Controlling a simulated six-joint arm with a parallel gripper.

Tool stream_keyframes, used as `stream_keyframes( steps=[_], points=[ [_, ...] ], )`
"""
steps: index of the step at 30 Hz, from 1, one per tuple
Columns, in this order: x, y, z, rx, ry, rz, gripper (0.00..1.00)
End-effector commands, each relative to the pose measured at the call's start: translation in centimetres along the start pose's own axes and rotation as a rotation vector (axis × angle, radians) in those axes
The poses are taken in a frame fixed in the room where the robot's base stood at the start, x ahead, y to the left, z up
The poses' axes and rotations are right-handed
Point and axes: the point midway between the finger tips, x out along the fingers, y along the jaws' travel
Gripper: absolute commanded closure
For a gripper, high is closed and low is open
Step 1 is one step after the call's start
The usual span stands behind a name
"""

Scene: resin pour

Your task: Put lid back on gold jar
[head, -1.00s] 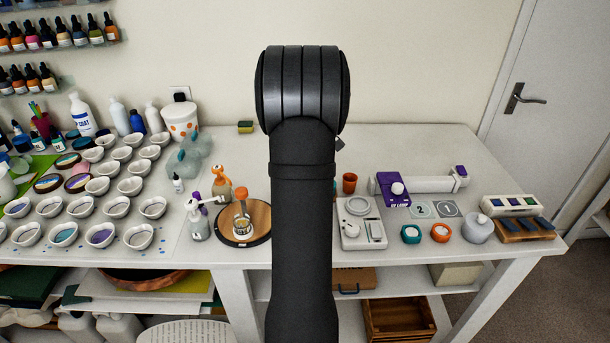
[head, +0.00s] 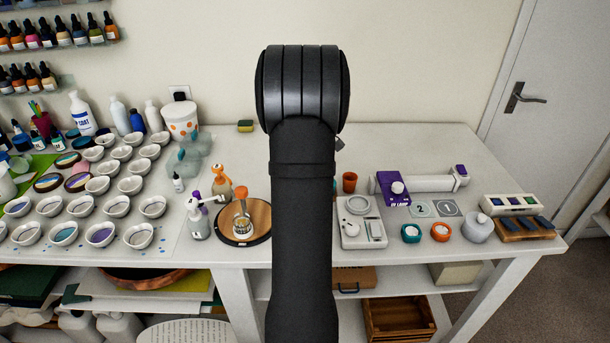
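I cannot pick out a gold jar or its lid for certain. Two small round jars, one teal (head: 411,233) and one orange (head: 440,232), stand side by side at the front right of the white table, with pale tops. A cup with an orange-topped stick (head: 242,222) stands on a round wooden board (head: 260,216) left of my arm. My own dark arm rises upright through the middle of the head view and hides the table behind it. My gripper is not visible.
A white scale (head: 352,230), a grey knobbed pot (head: 477,229), numbered grey pads (head: 434,209) and a purple box (head: 393,188) stand on the right. Many white bowls (head: 139,236) fill the left.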

Motion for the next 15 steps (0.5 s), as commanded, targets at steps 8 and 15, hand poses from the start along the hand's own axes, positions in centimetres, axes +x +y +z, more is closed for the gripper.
stream_keyframes(
  steps=[8,15],
  points=[
    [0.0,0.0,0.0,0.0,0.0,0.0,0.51],
    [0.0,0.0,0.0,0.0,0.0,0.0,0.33]
  ],
)
